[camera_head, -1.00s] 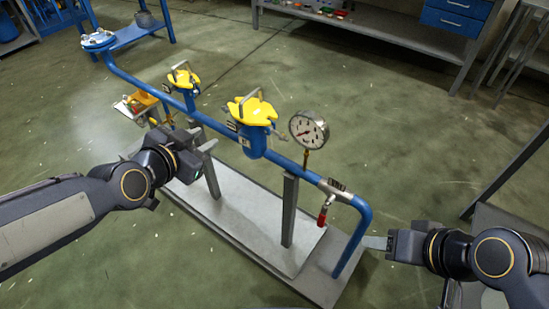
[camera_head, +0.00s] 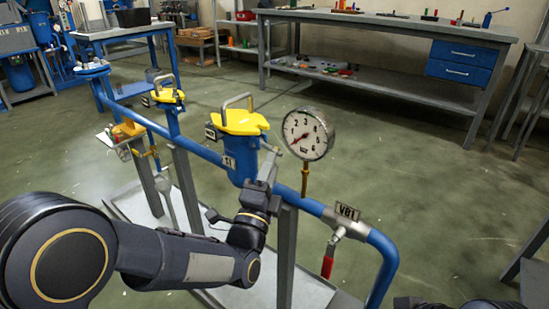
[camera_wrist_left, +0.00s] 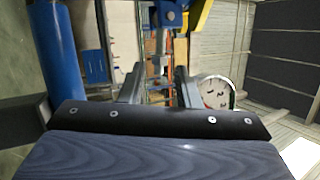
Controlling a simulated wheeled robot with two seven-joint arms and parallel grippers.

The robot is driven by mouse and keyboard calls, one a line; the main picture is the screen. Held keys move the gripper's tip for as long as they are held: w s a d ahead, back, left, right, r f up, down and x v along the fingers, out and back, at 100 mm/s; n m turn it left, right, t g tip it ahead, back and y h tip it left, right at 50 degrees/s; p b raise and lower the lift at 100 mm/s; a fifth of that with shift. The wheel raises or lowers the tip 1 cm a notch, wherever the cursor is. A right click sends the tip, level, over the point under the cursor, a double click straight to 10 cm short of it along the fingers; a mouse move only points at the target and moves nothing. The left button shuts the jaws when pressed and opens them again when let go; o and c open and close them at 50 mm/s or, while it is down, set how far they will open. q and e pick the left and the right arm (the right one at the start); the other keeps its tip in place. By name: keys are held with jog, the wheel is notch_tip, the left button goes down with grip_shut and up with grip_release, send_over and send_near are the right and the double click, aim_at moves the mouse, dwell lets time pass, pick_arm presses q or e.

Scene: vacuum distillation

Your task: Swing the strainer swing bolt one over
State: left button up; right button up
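The nearer strainer (camera_head: 238,165) is a blue pot in the blue pipe, with a yellow lid (camera_head: 240,122) and a metal handle on top. My left gripper (camera_head: 266,166) is at the strainer's right side, just below the lid. In the left wrist view, its two fingers (camera_wrist_left: 158,88) stand apart. A grey swing bolt (camera_wrist_left: 160,55) hangs from the blue lug (camera_wrist_left: 172,14) in line with the gap between them; contact cannot be told. In the head view the gripper mostly hides this bolt. My right gripper (camera_head: 415,303) is barely in view at the bottom edge, its fingertips cut off.
A pressure gauge (camera_head: 305,134) stands on the pipe just right of my left gripper. A valve with a red handle (camera_head: 328,262) is farther right. A second yellow-lidded strainer (camera_head: 168,97) is at the left. A workbench (camera_head: 385,22) stands at the back.

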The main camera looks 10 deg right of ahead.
aim_at(276, 150)
pick_arm(q)
jog(key=x, duration=0.5)
jog(key=shift+b, duration=0.35)
jog(key=shift+s, duration=0.1)
jog(key=shift+c, duration=0.2)
